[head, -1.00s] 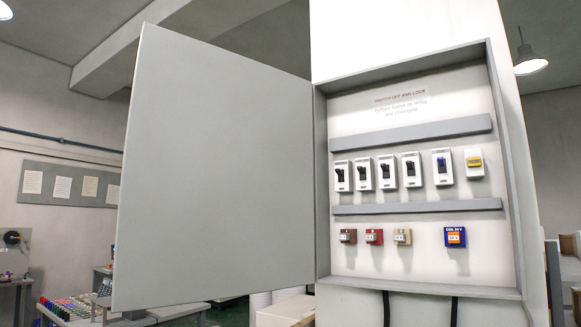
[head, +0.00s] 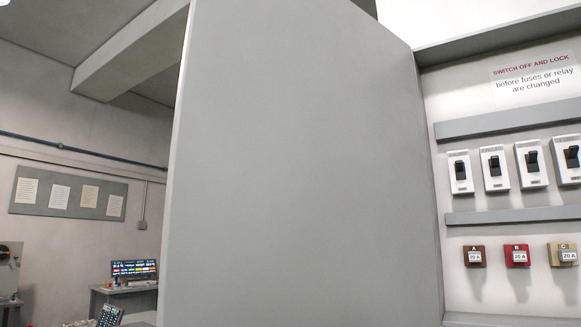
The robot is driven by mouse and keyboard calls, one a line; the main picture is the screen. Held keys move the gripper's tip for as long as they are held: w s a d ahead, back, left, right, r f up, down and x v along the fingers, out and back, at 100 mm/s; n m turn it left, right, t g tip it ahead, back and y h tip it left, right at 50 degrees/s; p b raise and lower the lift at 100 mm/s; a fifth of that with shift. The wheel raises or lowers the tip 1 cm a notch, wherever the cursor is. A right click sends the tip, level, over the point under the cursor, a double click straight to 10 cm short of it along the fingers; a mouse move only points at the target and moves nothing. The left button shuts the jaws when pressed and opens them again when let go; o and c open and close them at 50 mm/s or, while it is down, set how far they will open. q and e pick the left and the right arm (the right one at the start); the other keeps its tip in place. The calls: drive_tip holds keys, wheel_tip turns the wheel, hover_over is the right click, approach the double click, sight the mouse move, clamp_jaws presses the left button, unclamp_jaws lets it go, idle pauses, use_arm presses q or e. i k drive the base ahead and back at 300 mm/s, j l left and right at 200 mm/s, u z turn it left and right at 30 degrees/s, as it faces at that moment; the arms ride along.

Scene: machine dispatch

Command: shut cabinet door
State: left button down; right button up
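The grey cabinet door (head: 300,170) stands wide open in the head view and fills the middle of it. Its hinged edge is at the right, along the left side of the cabinet (head: 505,125). Its free edge is at the left and close to me. The cabinet's inside shows at the right, with a row of breaker switches (head: 495,168) and coloured fuse holders (head: 517,256) below. The cabinet's right part is cut off by the picture edge. Neither of my grippers is in view.
At the left, a wall board (head: 68,193) with several paper sheets hangs on the back wall. A desk with a lit monitor (head: 134,269) stands at the lower left, beyond the door's free edge. The floor is not visible.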

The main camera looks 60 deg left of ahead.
sight(298, 194)
drive_tip(key=k+j, duration=0.1)
drive_tip(key=j, duration=1.05)
drive_tip(key=k+j, duration=0.15)
drive_tip(key=j, duration=1.05)
drive_tip(key=k, duration=0.05)
